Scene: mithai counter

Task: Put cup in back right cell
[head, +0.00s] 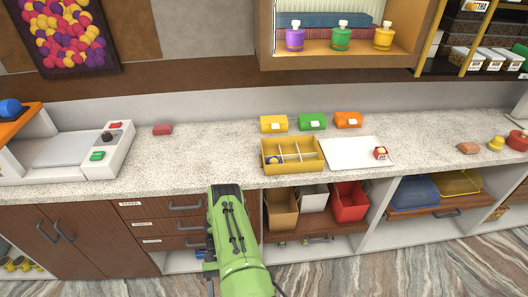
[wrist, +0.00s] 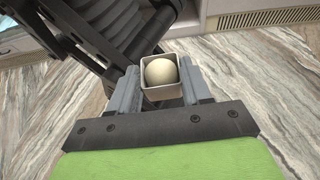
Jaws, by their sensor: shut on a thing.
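My gripper (wrist: 161,88) is shut on a small square white cup (wrist: 162,94), seen in the wrist view. The cup holds a round cream-coloured ball. Wood-grain floor shows beyond it. In the head view my green arm hides the gripper and the held cup. A yellow box (head: 293,168) with pale dividers stands on the counter, beyond and to the right of my arm. A small cup with something blue shows in its left part. Its back right cell looks empty, though it is small in the picture.
A white board (head: 345,153) lies right of the box, with a small red cup (head: 380,153) on it. Yellow (head: 273,124), green (head: 312,121) and orange (head: 347,120) containers stand behind. Below are open bins, including a red one (head: 350,205).

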